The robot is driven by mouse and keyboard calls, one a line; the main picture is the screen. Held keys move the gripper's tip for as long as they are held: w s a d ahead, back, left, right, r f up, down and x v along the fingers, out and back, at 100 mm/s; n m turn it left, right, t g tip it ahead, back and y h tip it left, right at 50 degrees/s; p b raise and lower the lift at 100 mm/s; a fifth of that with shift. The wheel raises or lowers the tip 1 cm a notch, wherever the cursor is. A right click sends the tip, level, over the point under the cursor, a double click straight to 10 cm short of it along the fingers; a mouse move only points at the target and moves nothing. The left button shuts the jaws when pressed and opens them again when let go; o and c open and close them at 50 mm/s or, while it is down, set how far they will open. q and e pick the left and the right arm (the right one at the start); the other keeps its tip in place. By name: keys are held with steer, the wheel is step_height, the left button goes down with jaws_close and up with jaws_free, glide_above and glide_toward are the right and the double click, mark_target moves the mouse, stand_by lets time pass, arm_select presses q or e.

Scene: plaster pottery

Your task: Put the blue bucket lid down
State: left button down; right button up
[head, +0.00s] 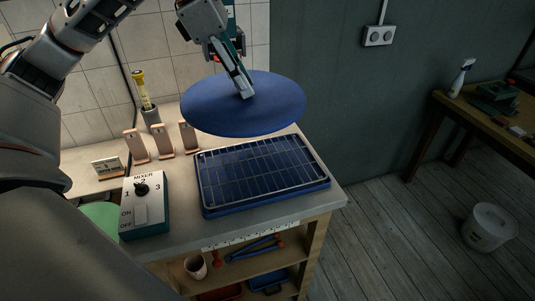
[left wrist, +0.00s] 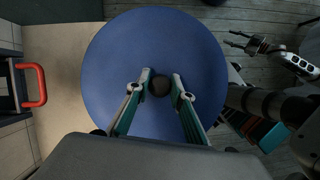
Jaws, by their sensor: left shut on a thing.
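The blue bucket lid (head: 270,112) is a wide round disc held in the air above the back of the worktop, partly over the dark blue tray with a wire rack (head: 262,175). My left gripper (head: 244,92) comes from above and is shut on the lid's dark knob. In the left wrist view the lid (left wrist: 160,35) fills the middle, with the knob (left wrist: 159,86) between the fingers of my left gripper (left wrist: 161,78). My right gripper (left wrist: 238,40) shows at the upper right there, its fingers apart and empty.
A mixer switch box (head: 146,203) stands left of the tray. Several small stands (head: 162,141) and a yellow-topped tool in a holder (head: 148,100) are behind it. A white bucket (head: 488,227) is on the floor at right, near a wooden table (head: 480,120).

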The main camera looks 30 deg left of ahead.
arm_select(q)
steer(key=shift+w+a+f, duration=0.1)
steer(key=shift+a+f, duration=0.05)
steer(key=shift+f, duration=0.1)
step_height(320, 180, down, 14)
steer(key=b, duration=0.3)
steer(key=shift+f, duration=0.6)
steer(key=shift+f+b, duration=0.35)
steer(key=shift+f, duration=1.6)
arm_select(e)
steer(key=shift+w+d+f, duration=0.1)
steer(key=shift+f, duration=0.65)
steer(key=shift+w+d+f, duration=0.1)
steer(key=shift+f, duration=0.6)
arm_select(q)
steer(key=shift+f, duration=0.1)
arm_select(e)
steer(key=shift+s, duration=0.1)
arm_select(q)
steer(key=c, duration=2.1)
jaws_free()
steer(key=o, duration=0.3)
steer(key=shift+o, duration=0.2)
arm_select(e)
steer(key=shift+f, duration=0.1)
